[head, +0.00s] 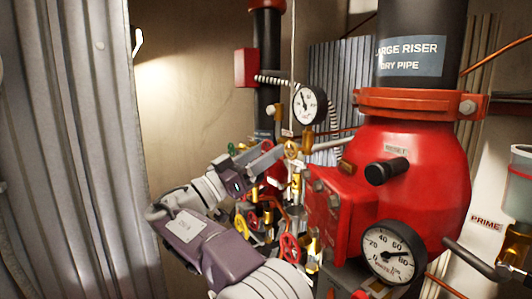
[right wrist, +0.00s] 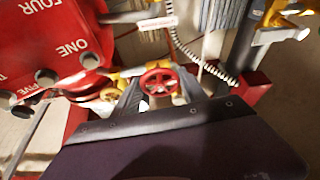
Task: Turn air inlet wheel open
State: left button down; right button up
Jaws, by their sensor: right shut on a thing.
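In the right wrist view a small red handwheel (right wrist: 158,80) with spokes sits on brass pipework. The two fingers of my right gripper (right wrist: 160,93) are at either side of it and shut on it. I cannot tell from a label whether it is the air inlet wheel. In the head view my right gripper (head: 272,160) reaches into the cluster of valves left of the big red valve body. There its fingers and the pipes largely hide the held wheel. My left gripper is not in view.
The big red valve body (head: 425,185) with a gauge (head: 392,253) stands close on the right. Corrugated metal (head: 75,130) stands at the left.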

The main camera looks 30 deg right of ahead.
jog(key=shift+f+n+b, duration=0.3)
jog(key=shift+n+b, duration=0.2)
jog(key=shift+b, duration=0.05)
jog(key=shift+r+n+t, duration=0.1)
jog(key=shift+n+t, duration=0.3)
jog(key=shift+r, duration=0.15)
jog(key=o, duration=1.4)
jog(key=shift+d, duration=0.1)
jog(key=b+v, duration=0.4)
jog(key=v, duration=0.5)
jog(key=shift+r, duration=0.1)
jog(key=shift+s, duration=0.1)
